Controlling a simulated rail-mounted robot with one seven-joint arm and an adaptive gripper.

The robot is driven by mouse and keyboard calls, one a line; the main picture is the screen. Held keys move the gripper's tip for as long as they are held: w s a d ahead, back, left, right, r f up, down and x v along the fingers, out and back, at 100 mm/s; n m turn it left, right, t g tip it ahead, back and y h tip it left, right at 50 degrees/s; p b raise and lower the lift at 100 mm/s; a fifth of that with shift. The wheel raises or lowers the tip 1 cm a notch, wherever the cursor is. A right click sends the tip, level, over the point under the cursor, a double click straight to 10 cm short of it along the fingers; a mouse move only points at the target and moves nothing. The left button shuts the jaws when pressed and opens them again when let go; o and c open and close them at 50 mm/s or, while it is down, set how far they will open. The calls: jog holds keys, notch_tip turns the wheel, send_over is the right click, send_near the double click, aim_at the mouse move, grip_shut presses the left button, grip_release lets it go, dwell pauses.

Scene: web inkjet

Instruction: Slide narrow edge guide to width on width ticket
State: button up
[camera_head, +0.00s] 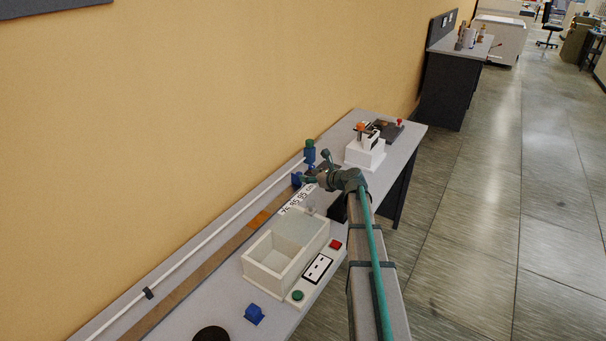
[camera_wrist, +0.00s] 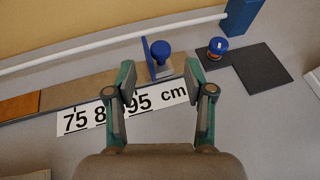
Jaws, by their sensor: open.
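A blue edge guide with a round knob (camera_wrist: 160,52) stands at the brown strip (camera_wrist: 85,88) in the wrist view. It also shows as a small blue piece in the head view (camera_head: 296,180). White scale labels (camera_wrist: 74,122) read 75, 85 (partly hidden by a finger) and 95 cm; the guide stands behind the 95 label. My gripper (camera_wrist: 160,66) is open, its two teal fingers on either side of the knob in the picture; no contact is visible. A bordered white card (camera_head: 318,268), too small to read, may be the width ticket.
A white rail (camera_wrist: 110,40) runs along the wall to a blue post (camera_wrist: 240,15). A dark plate (camera_wrist: 261,75) and a small blue-topped piece (camera_wrist: 218,47) lie right of the guide. An open cream box (camera_head: 275,276), red button (camera_head: 336,244) and green button (camera_head: 298,295) stand nearer.

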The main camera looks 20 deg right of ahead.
aim_at(300, 173)
jog(key=x, duration=0.4)
jog(key=shift+w+a+f+p, duration=0.1)
jog(key=shift+w+f+p, duration=0.05)
jog(key=shift+w+p, duration=0.2)
grip_shut()
